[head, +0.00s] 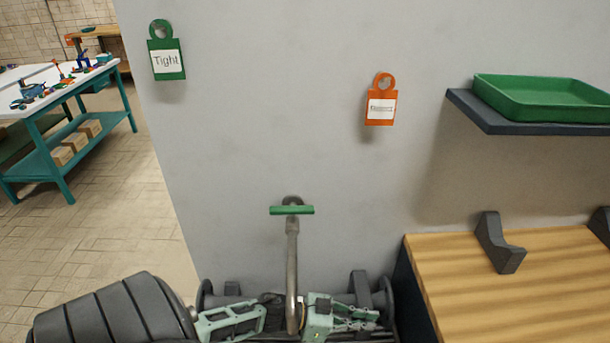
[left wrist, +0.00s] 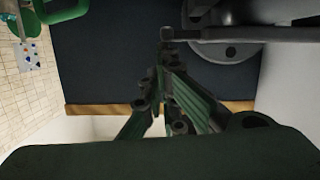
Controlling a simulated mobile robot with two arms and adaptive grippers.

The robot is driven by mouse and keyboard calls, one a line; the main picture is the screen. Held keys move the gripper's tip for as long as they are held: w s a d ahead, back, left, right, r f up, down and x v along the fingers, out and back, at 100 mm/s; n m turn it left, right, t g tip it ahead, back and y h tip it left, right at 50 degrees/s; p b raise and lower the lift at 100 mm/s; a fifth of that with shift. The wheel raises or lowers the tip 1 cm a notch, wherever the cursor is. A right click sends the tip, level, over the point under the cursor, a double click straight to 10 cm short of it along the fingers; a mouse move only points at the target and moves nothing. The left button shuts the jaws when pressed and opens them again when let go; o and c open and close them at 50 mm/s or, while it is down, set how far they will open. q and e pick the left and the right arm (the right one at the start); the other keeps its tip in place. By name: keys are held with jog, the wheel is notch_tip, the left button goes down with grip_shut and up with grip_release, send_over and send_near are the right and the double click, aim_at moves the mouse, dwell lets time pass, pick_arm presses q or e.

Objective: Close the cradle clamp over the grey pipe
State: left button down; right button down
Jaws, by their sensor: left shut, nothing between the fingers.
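My left gripper (head: 262,311) comes in from the left, low in the head view, its fingers shut and empty. Its fingertips are just left of an upright grey lever (head: 291,260) with a green crossbar (head: 292,210); I cannot tell whether they touch it. In the left wrist view the closed green fingers (left wrist: 165,62) point up at a grey rod (left wrist: 245,34). Pale green finger-like parts (head: 340,316) right of the lever may be my right gripper; their state is unclear. The grey pipe and clamp jaw cannot be told apart among the dark parts at the bottom.
A grey wall stands behind the lever, with a green "Tight" tag (head: 167,64) and an orange tag (head: 381,107). A wooden bench top (head: 510,300) with a dark cradle (head: 500,244) lies right, below a shelf with a green tray (head: 540,112).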

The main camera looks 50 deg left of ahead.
pick_arm(q)
jog(key=r+p+v, duration=0.1)
jog(key=r+v, duration=0.1)
jog(key=v, duration=0.8)
jog(key=d+r+v, duration=0.1)
jog(key=r+v, duration=0.1)
jog(key=v, duration=0.9)
jog(key=shift+w+p, duration=0.25)
jog(key=shift+p, duration=0.15)
jog(key=shift+f, duration=0.1)
